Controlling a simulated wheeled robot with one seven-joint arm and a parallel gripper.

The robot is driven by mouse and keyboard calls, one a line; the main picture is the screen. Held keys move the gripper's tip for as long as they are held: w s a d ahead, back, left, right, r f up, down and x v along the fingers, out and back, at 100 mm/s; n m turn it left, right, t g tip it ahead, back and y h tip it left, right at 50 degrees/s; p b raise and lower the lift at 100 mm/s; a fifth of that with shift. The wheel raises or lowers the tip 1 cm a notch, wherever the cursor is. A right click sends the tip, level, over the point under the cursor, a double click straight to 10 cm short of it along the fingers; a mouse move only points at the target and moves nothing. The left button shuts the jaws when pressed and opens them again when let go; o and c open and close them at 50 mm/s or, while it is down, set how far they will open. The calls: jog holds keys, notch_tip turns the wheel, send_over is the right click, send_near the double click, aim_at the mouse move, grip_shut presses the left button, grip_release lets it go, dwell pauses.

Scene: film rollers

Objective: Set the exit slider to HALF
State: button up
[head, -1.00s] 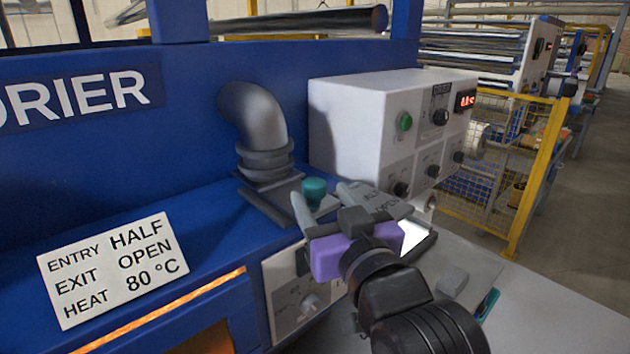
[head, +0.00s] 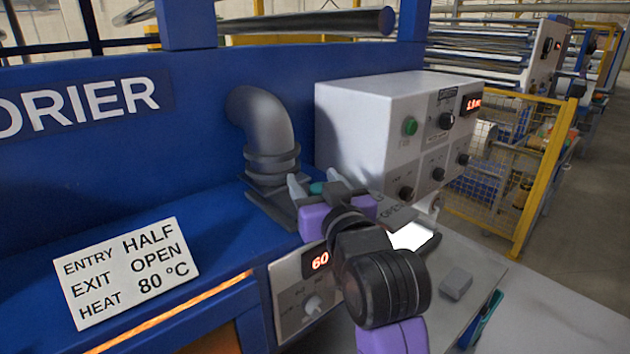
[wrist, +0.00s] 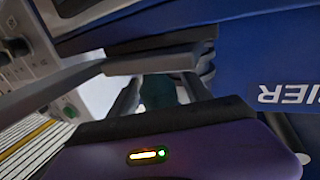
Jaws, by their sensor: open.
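A teal knob (head: 317,187) stands on a grey slotted plate (head: 268,209) at the foot of the bent pipe on the blue drier. It is mostly hidden behind my gripper. I cannot read any slider marks or tell its setting. My gripper (head: 315,181) is open at the knob, one finger on each side of it. In the wrist view the dark teal knob (wrist: 158,92) shows between the two fingers of my gripper (wrist: 160,88). I cannot tell whether either finger touches it. A sign (head: 126,271) reads ENTRY HALF, EXIT OPEN, HEAT 80 °C.
The grey bent pipe (head: 265,130) rises just behind the knob. A white control box (head: 360,125) with knobs and a green button stands to the right. A front panel (head: 293,312) displays 60. A grey block (head: 456,283) lies on the right-hand surface.

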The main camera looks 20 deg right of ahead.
grip_shut()
dwell(1.4)
